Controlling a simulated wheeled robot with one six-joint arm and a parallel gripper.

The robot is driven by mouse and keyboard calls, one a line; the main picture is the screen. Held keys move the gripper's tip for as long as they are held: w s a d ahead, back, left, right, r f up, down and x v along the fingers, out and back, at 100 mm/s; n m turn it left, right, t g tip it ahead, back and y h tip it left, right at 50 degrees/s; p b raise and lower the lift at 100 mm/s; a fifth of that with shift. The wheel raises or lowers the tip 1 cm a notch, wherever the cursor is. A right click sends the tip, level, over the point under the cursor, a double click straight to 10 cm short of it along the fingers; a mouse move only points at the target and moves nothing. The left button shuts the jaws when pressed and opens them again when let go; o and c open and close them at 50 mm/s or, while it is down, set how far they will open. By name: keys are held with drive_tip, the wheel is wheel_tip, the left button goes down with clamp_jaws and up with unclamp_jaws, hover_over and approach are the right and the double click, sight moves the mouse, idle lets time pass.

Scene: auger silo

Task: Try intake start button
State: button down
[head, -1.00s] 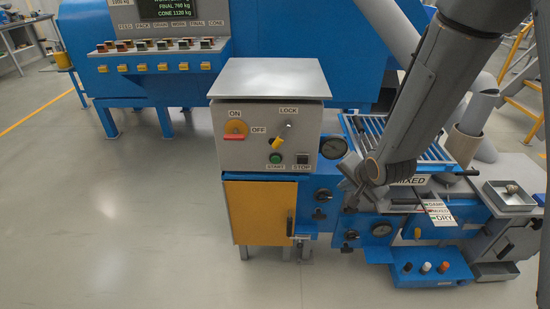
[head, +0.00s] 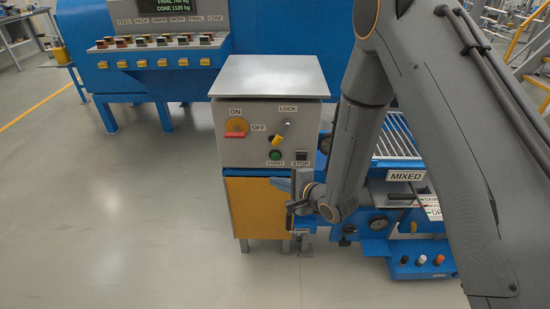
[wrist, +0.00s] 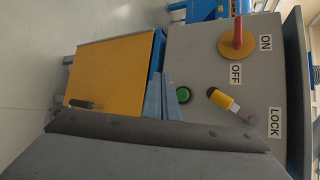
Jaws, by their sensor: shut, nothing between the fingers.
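The green start button (head: 275,155) is on the lower part of the grey control box (head: 230,155), above its START label. It also shows in the wrist view (wrist: 183,97), close beside the tips of my gripper (wrist: 162,98). In the head view my gripper (head: 280,184) is shut and empty, a little below the button, in front of the yellow door. I cannot tell how far the tips are from the panel. A black stop button (head: 301,155) is to the right of the green one.
A yellow rotary switch with a red handle (head: 235,135) is at the upper left of the panel. A yellow-handled lock key (head: 278,139) sticks out just above the green button. The yellow door (head: 255,205) has a dark handle. Open floor (head: 130,210) lies to the left.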

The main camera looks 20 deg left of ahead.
drive_tip(key=b, duration=0.3)
approach(272, 159)
drive_tip(key=shift+w+a+f, duration=0.25)
drive_tip(key=shift+a+f, duration=0.2)
drive_tip(key=shift+a, duration=0.2)
drive_tip(key=shift+w+a+f, duration=0.25)
drive_tip(key=shift+a+f, duration=0.2)
drive_tip(key=shift+a, duration=0.2)
drive_tip(key=shift+w+a+f, duration=0.2)
drive_tip(key=shift+a+f, duration=0.25)
drive_tip(key=shift+a, duration=0.25)
drive_tip(key=shift+w, duration=0.1)
drive_tip(key=shift+w+a, duration=0.1)
drive_tip(key=shift+w, duration=0.2)
drive_tip(key=shift+w+a, duration=0.1)
drive_tip(key=shift+w, duration=0.35)
idle(1.0)
idle(0.5)
drive_tip(key=shift+s+d, duration=0.2)
drive_tip(key=shift+s, duration=0.65)
drive_tip(key=shift+s+p, duration=0.1)
drive_tip(key=shift+p, duration=0.2)
